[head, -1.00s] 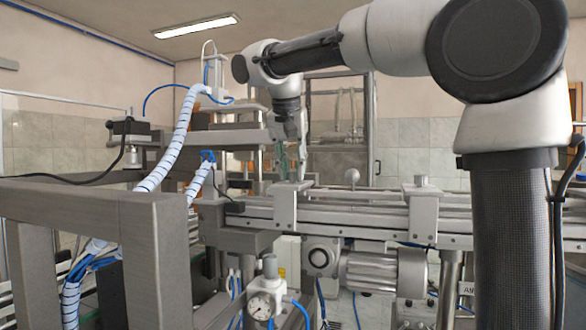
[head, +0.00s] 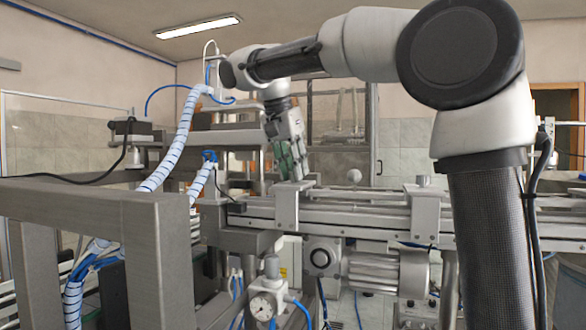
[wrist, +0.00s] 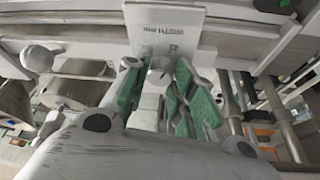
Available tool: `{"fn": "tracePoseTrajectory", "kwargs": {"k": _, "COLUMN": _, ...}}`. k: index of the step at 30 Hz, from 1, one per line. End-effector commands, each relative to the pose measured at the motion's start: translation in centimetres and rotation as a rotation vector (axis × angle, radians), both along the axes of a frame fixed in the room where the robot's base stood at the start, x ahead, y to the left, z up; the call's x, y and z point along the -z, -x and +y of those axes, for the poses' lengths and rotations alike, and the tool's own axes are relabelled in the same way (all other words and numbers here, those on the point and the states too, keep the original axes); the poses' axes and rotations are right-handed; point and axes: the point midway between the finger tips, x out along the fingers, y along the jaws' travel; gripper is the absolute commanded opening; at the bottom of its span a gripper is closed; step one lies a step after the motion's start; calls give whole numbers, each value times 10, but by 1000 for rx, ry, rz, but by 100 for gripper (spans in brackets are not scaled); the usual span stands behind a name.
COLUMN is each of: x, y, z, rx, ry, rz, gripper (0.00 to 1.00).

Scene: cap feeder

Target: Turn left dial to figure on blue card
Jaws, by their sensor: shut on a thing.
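My gripper (head: 293,165) reaches down from the upper left to the left bracket (head: 286,207) on the rail. Its green-padded fingers (wrist: 158,82) stand on both sides of a small, pale round dial (wrist: 160,74) in the wrist view, and are shut on it. The dial sits at the edge of a white plate (wrist: 150,22) with small printed text and a dark mark by the dial. The figure at which the dial points is too blurred to read. The fingers hide the dial in the head view. I see no blue card.
A second bracket (head: 425,215) with a knob on top (head: 423,180) stands farther right on the rail (head: 350,213). A grey frame (head: 150,210) and blue-banded hoses (head: 172,140) are at the left.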

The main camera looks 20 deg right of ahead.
Motion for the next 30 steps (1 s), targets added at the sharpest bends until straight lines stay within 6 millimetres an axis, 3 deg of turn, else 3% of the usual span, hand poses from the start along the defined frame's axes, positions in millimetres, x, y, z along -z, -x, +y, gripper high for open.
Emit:
{"fn": "tracePoseTrajectory", "kwargs": {"k": 5, "x": 0, "y": 0, "z": 0, "rx": -1, "ry": -2, "rz": 1, "gripper": 1}}
{"fn": "tracePoseTrajectory", "kwargs": {"k": 6, "x": 0, "y": 0, "z": 0, "rx": -2, "ry": 0, "rz": 1, "gripper": 32}}
{"fn": "tracePoseTrajectory", "kwargs": {"k": 9, "x": 0, "y": 0, "z": 0, "rx": -2, "ry": 0, "rz": 1, "gripper": 47}}
{"fn": "tracePoseTrajectory", "kwargs": {"k": 20, "x": -4, "y": 1, "z": 2, "rx": -2, "ry": 0, "rz": 0, "gripper": 47}}
{"fn": "tracePoseTrajectory", "kwargs": {"k": 23, "x": -17, "y": 4, "z": 6, "rx": -3, "ry": -1, "rz": -2, "gripper": 47}}
{"fn": "tracePoseTrajectory", "kwargs": {"k": 30, "x": -66, "y": 16, "z": 23, "rx": -5, "ry": -2, "rz": -3, "gripper": 47}}
